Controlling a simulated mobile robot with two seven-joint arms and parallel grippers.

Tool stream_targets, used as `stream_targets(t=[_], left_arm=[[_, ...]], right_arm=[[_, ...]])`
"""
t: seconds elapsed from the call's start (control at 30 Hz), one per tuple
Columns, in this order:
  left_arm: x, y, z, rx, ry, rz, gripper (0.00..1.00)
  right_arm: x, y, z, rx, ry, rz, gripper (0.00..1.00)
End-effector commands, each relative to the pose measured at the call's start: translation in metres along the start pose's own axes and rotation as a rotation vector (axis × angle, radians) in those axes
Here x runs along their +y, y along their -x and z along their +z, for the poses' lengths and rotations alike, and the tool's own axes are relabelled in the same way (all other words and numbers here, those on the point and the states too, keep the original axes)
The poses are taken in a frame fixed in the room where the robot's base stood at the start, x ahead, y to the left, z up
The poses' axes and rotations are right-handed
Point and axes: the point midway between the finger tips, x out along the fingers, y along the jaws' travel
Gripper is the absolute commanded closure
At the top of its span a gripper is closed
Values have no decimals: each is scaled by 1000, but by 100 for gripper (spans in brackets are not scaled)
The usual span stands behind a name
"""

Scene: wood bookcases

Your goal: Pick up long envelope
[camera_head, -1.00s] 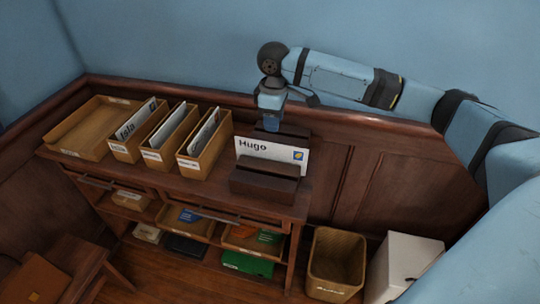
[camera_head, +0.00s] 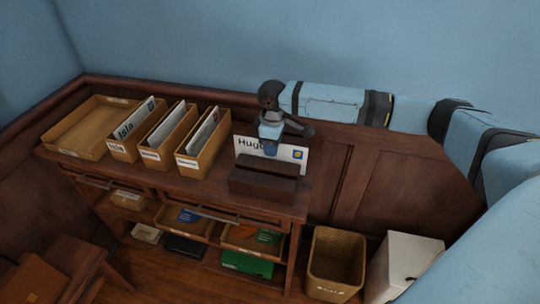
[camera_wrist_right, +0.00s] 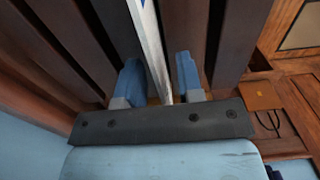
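A long white envelope (camera_head: 287,154) marked "Hugo", with a blue and yellow stamp, stands upright in a dark wooden holder (camera_head: 262,187) at the right end of the shelf top. My right gripper (camera_head: 270,148) points down at the envelope's upper edge and covers part of the name. In the right wrist view, the two blue fingers of my right gripper (camera_wrist_right: 160,80) stand apart, with the thin edge of the envelope (camera_wrist_right: 152,45) between them. A gap shows on each side, so the gripper is open. My left gripper is not in view.
Letter boxes with envelopes (camera_head: 205,155) stand left of the holder, and an empty wooden tray (camera_head: 83,130) is at the far left. The wall panelling rises close behind. A wicker basket (camera_head: 336,262) and a white bin (camera_head: 405,264) stand on the floor.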

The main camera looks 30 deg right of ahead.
Motion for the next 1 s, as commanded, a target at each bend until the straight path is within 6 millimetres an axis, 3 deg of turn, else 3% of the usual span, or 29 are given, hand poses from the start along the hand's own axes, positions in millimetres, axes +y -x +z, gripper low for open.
stream_targets(t=[0.03, 0.2, 0.67, 0.87, 1.0], left_arm=[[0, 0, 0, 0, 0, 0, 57], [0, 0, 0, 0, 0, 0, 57], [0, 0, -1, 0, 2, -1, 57], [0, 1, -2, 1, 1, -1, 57], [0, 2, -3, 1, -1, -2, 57]], right_arm=[[0, 0, 0, 0, 0, 0, 66], [0, 0, 0, 0, 0, 0, 100], [0, 6, 0, 1, -1, 0, 100], [1, 29, 0, 2, -1, 1, 100], [1, 56, 0, 2, -1, 2, 100]])
